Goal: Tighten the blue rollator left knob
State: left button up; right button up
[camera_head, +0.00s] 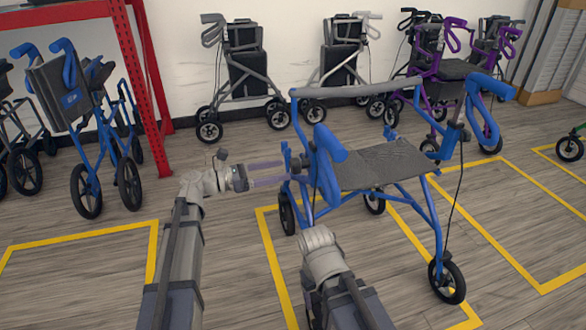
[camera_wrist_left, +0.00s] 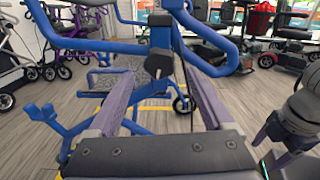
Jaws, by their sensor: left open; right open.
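The blue rollator (camera_head: 430,215) stands on the floor right of centre in the head view, with a dark grey seat and blue handles. Its left side faces my left gripper (camera_head: 268,173). That gripper is open, its two purple-grey fingers pointing right toward the left post. In the left wrist view a black knob or clamp (camera_wrist_left: 159,64) on the post shows between the open fingers; contact cannot be told. The knob is small and partly hidden in the head view. My right arm's wrist (camera_head: 320,245) is low, in front of the rollator; its fingers are not clear.
Another blue rollator (camera_head: 75,100) stands at the left beside a red rack post (camera_head: 145,90). Grey rollators (camera_head: 245,70) and purple ones (camera_head: 440,75) stand along the back wall. Yellow floor lines (camera_head: 85,234) mark bays. Open floor lies left of my left arm.

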aim_at(291, 168)
pick_arm(q)
jog(key=shift+x, duration=2.5)
jog(key=shift+c, duration=0.3)
grip_shut()
